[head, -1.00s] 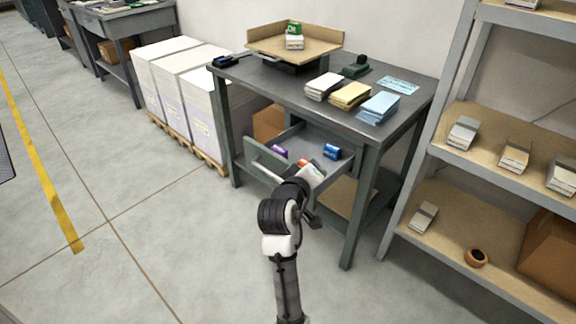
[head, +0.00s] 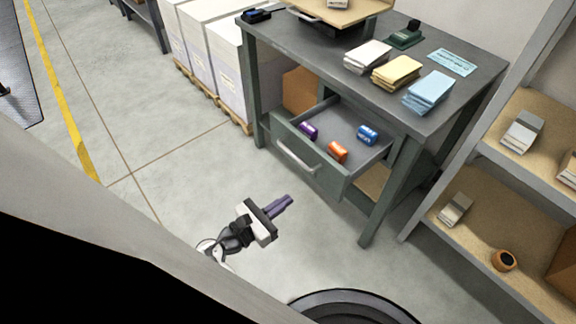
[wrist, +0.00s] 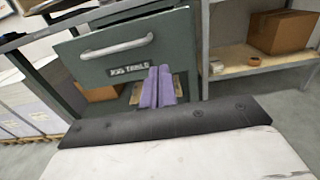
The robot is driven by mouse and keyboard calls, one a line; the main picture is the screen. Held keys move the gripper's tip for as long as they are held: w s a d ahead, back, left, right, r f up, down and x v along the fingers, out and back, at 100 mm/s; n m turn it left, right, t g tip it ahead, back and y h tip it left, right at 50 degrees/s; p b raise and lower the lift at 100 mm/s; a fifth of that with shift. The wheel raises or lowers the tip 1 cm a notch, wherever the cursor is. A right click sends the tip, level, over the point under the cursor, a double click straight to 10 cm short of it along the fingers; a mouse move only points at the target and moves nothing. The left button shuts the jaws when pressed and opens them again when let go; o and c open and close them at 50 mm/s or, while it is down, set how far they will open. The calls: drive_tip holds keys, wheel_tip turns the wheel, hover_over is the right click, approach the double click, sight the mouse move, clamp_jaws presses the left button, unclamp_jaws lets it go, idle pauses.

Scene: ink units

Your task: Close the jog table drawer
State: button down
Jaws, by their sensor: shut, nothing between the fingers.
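The jog table drawer (head: 312,160) is a green-grey drawer pulled out from under the dark table top, with a pale bar handle on its front. It holds a purple, an orange and a blue small roll or can. In the wrist view the drawer front (wrist: 130,58) shows its handle and a "JOG TABLE" label. My gripper (head: 287,203) is in front of and below the drawer, apart from it, with its purple fingers together and empty. In the wrist view the fingers (wrist: 157,88) show just below the label.
The jog table (head: 330,50) carries white, yellow and blue paper stacks. A shelf rack (head: 520,180) stands close on the right. Wrapped paper stacks (head: 232,75) on a pallet stand to the left. The floor (head: 180,175) in front of the drawer is clear.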

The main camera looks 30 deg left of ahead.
drive_tip(key=p+x, duration=0.1)
drive_tip(key=x, duration=1)
drive_tip(key=shift+w, duration=0.4)
drive_tip(key=shift+w+d, duration=0.1)
drive_tip(key=shift+d, duration=0.05)
drive_tip(key=p, duration=0.3)
hover_over(365, 152)
drive_tip(key=s, duration=0.1)
drive_tip(key=shift+a, duration=0.25)
drive_tip(key=shift+w+d, duration=0.15)
drive_tip(key=shift+w, duration=0.25)
drive_tip(key=shift+w+r, duration=0.1)
drive_tip(key=shift+r, duration=0.15)
